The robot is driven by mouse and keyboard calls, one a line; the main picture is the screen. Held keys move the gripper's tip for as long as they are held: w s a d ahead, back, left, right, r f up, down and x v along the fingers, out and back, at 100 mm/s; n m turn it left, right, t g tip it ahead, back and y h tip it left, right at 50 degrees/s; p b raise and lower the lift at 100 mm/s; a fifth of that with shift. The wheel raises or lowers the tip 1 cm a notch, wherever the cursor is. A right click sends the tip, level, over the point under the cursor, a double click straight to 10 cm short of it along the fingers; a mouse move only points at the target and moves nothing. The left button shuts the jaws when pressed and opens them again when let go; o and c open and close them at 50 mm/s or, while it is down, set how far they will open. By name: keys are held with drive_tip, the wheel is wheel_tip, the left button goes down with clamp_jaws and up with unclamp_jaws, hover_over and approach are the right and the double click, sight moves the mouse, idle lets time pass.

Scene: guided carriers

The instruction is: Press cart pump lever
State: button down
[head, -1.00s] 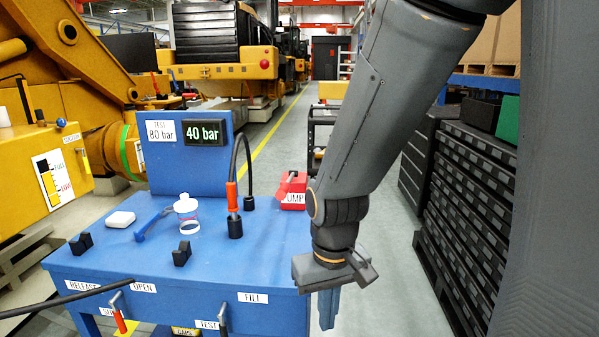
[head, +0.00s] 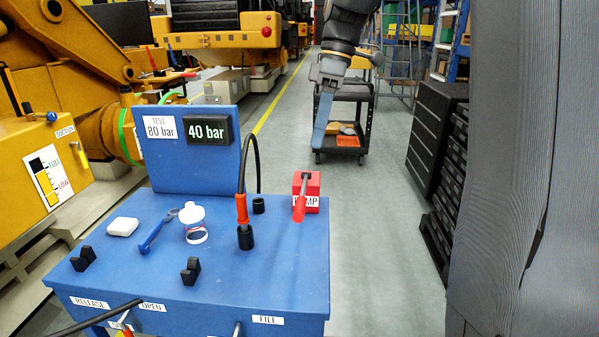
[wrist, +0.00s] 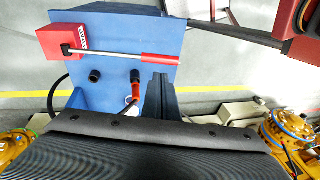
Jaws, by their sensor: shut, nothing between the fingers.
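The red pump block (head: 313,188) with its PUMP label stands on the right back edge of the blue cart (head: 110,262). Its lever (head: 301,200), a grey rod with a red handle, points toward the camera in the head view. In the wrist view the pump block (wrist: 60,42) is at upper left, and the lever's red handle (wrist: 160,59) reaches right. My gripper (head: 320,146) is shut and empty, raised above and behind the pump in the head view. In the wrist view its fingers (wrist: 161,95) appear just below the handle end; I cannot tell the gap in depth.
A gauge panel reading 40 bar (head: 208,130) stands at the cart's back. A hose with an orange sleeve (head: 242,208) rises left of the pump. A black trolley (head: 345,120) stands behind.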

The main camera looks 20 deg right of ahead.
sight(301, 203)
drive_tip(key=shift+w+r, duration=0.2)
drive_tip(key=shift+r, duration=0.25)
drive_tip(key=shift+f, duration=0.1)
drive_tip(key=p+x, duration=0.4)
drive_tip(key=x, duration=1)
drive_tip(key=shift+p, duration=0.3)
